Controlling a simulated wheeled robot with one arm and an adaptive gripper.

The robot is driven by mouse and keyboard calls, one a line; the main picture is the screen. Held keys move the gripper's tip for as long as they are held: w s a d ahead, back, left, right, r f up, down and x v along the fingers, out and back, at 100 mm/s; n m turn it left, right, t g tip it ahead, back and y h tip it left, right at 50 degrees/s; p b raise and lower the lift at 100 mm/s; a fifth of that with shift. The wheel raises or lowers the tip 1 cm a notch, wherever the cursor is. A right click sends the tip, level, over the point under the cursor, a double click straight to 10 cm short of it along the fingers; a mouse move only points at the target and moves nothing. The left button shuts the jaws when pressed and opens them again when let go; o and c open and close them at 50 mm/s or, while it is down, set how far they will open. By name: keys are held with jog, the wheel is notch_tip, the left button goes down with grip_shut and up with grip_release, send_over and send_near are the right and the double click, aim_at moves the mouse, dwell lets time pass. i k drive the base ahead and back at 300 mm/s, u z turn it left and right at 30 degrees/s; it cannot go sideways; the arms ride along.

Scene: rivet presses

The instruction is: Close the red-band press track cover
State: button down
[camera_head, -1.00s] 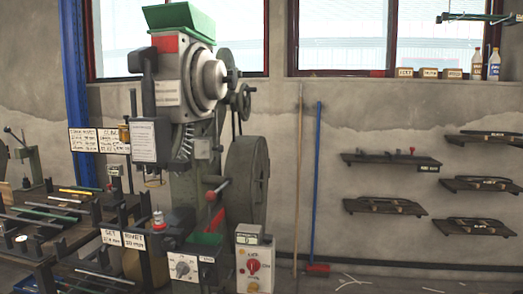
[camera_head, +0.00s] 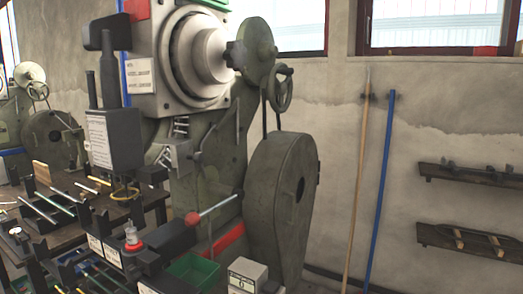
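The press with a red band (camera_head: 137,10) at its upper left fills the middle of the view, its top cut off by the frame. Its grey round head (camera_head: 205,62) faces me, and a large grey flywheel housing (camera_head: 283,200) stands at its right. Low on the press, a lever with a red ball end (camera_head: 192,219) slants up to the right. A red strip (camera_head: 224,241) shows below the lever, by a green tray (camera_head: 192,268). I cannot tell for sure which part is the track cover, or whether it is open. My gripper is out of view.
A second press (camera_head: 50,135) stands at the far left. A work table (camera_head: 72,187) with rods and racks is at the left front. A white counter box (camera_head: 246,274) stands low in front. A wooden pole (camera_head: 357,170) and blue pole (camera_head: 379,185) lean on the wall, with shelves (camera_head: 470,175) at right.

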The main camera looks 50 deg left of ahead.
aim_at(182, 158)
jog(key=i, duration=0.45)
jog(key=u, duration=2.45)
